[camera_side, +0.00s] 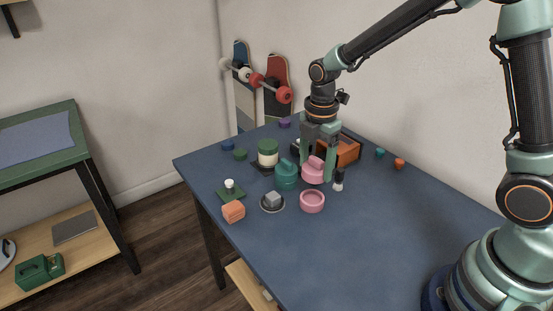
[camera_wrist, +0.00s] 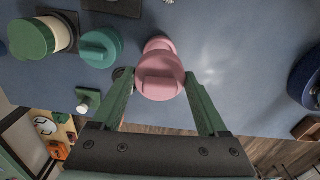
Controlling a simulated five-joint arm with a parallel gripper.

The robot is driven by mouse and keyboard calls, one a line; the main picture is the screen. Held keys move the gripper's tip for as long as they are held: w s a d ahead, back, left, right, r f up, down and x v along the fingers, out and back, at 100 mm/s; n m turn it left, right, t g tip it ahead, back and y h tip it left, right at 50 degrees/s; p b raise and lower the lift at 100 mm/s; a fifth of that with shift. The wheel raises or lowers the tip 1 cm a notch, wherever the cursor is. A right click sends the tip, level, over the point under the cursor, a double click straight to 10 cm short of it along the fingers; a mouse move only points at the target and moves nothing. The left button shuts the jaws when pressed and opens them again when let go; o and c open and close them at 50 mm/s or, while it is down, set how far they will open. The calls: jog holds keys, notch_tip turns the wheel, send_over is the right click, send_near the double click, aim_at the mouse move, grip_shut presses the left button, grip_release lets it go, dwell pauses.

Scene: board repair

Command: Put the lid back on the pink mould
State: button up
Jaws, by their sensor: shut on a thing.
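The pink mould (camera_side: 312,201) is an open round ring sitting on the blue table in the side view. Its pink lid (camera_side: 313,171), a disc with a bar handle, is between the fingers of my gripper (camera_side: 317,174). The lid looks level and shows apart from the mould, behind it in the side view; its exact height is hard to tell. In the wrist view the lid (camera_wrist: 160,80) sits between the green fingers of my gripper (camera_wrist: 159,77). It partly covers a pink round shape beyond it, which appears to be the mould (camera_wrist: 158,43).
A teal lidded mould (camera_side: 286,176) stands close left of the lid, with a green-capped cream jar (camera_side: 267,153) behind. A grey block on a round dish (camera_side: 272,202) is left of the pink mould. The table's front right is clear.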

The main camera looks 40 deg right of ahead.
jog(key=shift+f, duration=3.15)
jog(key=shift+f, duration=0.15)
jog(key=o, duration=1.2)
jog(key=shift+o, duration=0.2)
jog(key=shift+r, duration=3.5)
